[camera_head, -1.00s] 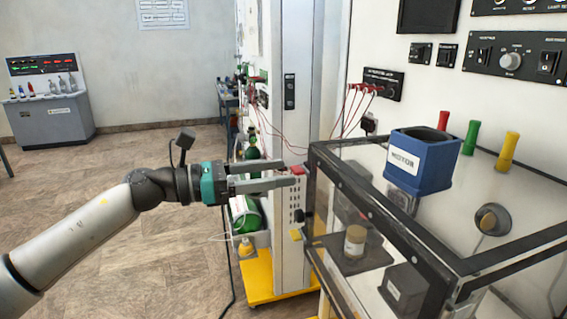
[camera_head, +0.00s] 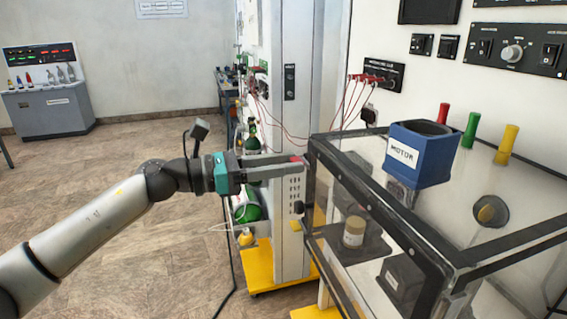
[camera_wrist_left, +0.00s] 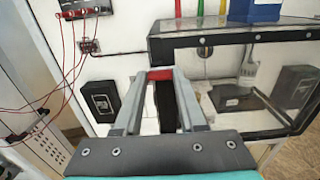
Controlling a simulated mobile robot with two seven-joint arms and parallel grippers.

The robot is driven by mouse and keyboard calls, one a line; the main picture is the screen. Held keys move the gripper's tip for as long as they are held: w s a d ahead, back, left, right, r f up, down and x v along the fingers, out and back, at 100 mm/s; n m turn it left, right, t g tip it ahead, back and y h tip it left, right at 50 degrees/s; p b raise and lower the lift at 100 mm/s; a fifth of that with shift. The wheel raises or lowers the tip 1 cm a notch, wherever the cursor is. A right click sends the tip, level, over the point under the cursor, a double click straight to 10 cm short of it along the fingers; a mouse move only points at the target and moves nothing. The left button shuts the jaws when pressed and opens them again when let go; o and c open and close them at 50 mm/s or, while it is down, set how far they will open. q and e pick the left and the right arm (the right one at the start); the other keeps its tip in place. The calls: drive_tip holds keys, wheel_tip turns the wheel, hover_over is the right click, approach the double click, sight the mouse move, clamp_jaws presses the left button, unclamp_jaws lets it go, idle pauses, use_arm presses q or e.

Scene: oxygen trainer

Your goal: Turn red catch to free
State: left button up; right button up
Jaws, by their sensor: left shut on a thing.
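The red catch (camera_head: 296,158) is a small red block at the left edge of the clear-walled case with a black frame (camera_head: 385,205). My left gripper (camera_head: 299,166) reaches it from the left, its fingertips at the catch. In the left wrist view the red catch (camera_wrist_left: 160,75) sits between the two fingertips (camera_wrist_left: 160,78), and the fingers are shut on it. The fingers cover part of the catch, so its exact angle is hard to tell. My right gripper is not in view.
A blue box labelled MOTOR (camera_head: 422,155) stands on the case, with red, green and yellow posts behind it. Red cables (camera_head: 350,100) hang from a wall panel. A white column (camera_head: 292,220) on a yellow base stands just behind the gripper. Open floor lies to the left.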

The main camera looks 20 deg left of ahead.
use_arm(q)
clamp_jaws()
drive_tip(key=shift+r+n, duration=0.1)
drive_tip(key=shift+n, duration=0.3)
drive_tip(key=n+p, duration=0.2)
drive_tip(key=shift+r+n, duration=0.1)
drive_tip(key=shift+n, duration=0.3)
drive_tip(key=n+p, duration=0.3)
drive_tip(key=n, duration=0.1)
drive_tip(key=shift+r+n, duration=0.1)
drive_tip(key=shift+n, duration=0.2)
drive_tip(key=n+p, duration=0.4)
drive_tip(key=n, duration=0.1)
drive_tip(key=shift+w+a+r, duration=0.1)
drive_tip(key=shift+w+n+p, duration=0.1)
drive_tip(key=shift+n+p, duration=1.65)
drive_tip(key=shift+n, duration=0.65)
